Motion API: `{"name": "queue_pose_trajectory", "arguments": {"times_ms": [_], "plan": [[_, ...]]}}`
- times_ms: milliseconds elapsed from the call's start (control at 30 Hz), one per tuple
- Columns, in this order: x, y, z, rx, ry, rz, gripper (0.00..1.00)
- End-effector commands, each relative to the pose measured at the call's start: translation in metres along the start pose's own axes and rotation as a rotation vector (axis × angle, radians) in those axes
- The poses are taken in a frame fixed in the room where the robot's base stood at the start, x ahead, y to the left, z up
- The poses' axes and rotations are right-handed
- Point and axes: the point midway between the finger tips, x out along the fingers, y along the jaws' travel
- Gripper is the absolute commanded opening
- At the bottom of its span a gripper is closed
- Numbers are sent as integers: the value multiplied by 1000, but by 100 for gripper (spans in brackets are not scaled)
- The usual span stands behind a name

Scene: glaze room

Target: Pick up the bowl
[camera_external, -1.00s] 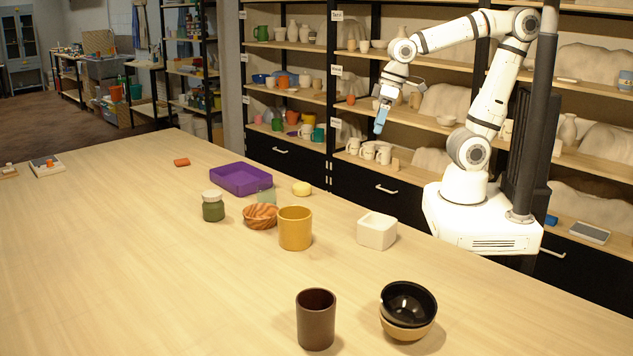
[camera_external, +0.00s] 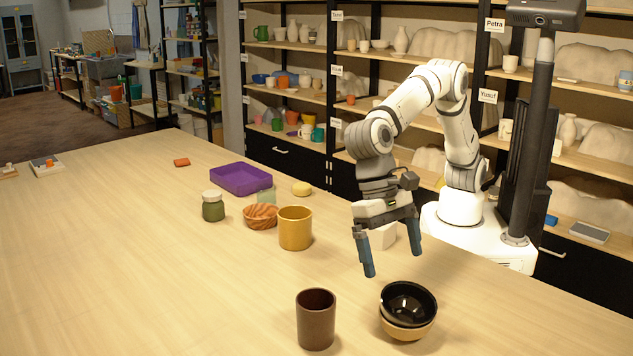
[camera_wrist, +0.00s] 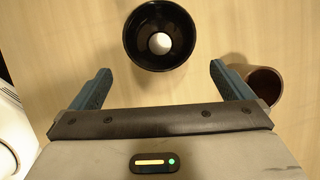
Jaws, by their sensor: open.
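A glossy black bowl (camera_external: 409,298) sits in a tan bowl (camera_external: 406,331) on the table, at the lower right of the external view. The black bowl is slightly tilted there. My gripper (camera_external: 393,261) is open and empty above and behind the bowls, with its blue fingers pointing down. In the wrist view, the black bowl (camera_wrist: 136,45) lies ahead of and between the open fingers of my gripper (camera_wrist: 160,72), apart from them. It has a pale round spot inside, which may be a reflection. The tan bowl is hidden in that view.
A dark brown cup (camera_external: 316,318) stands left of the bowls; it also shows by the right finger in the wrist view (camera_wrist: 264,84). A yellow pot (camera_external: 295,228) stands farther left. The table's front left is clear.

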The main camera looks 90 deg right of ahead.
Motion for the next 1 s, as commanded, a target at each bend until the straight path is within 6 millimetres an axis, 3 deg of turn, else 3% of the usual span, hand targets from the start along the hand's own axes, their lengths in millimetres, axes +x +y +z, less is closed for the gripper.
{"name": "queue_pose_trajectory", "arguments": {"times_ms": [100,633,933,1000], "plan": [[13,0,8,14,-4,9,100],[78,-1,13,15,-4,8,100],[85,-1,13,14,-4,7,100],[85,-1,13,14,-4,7,96]]}}
